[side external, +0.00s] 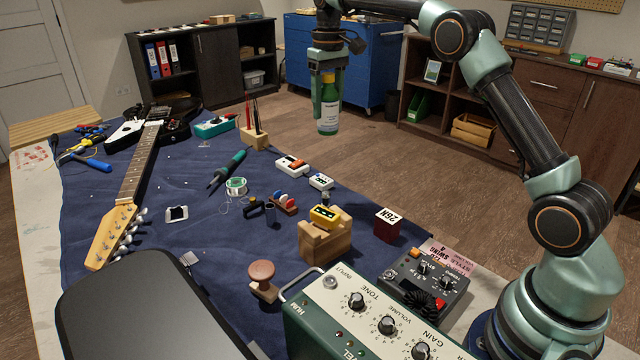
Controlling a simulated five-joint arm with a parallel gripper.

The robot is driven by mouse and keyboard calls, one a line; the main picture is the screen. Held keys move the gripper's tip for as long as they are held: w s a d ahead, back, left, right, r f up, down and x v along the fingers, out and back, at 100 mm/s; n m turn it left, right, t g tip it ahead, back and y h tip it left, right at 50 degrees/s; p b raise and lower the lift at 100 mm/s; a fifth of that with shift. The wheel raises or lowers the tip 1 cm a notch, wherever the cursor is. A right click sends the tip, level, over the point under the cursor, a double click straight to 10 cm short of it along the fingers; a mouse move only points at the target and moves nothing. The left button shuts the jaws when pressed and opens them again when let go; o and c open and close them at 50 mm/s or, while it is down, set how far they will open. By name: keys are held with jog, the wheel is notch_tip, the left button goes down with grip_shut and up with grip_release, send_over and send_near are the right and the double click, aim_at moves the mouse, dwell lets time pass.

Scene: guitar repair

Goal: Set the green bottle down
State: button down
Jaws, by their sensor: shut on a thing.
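The green bottle (328,108) hangs upright in my gripper (327,75), with a yellowish cap and a white label showing. My gripper points down and is shut around the bottle's upper part. In the picture the bottle appears against the wooden floor, beyond the far edge of the blue cloth (215,255). It is in the air and touches nothing below. How far it is from the table edge I cannot tell from this one view.
A guitar (140,180) lies along the left. A wooden block (325,237), a dark red box (387,225), a pedal (425,280) and a green amplifier (375,315) crowd the near right. Small devices (292,165) lie near the far edge. Some cloth around the soldering iron (228,168) is clear.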

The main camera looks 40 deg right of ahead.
jog(key=shift+w+d+f, duration=0.15)
jog(key=shift+d+f, duration=0.05)
jog(key=shift+f, duration=0.15)
notch_tip(320, 180, down, 19)
jog(key=shift+f, duration=0.15)
dwell(0.4)
jog(key=shift+f, duration=0.15)
jog(key=shift+c, duration=1)
grip_release()
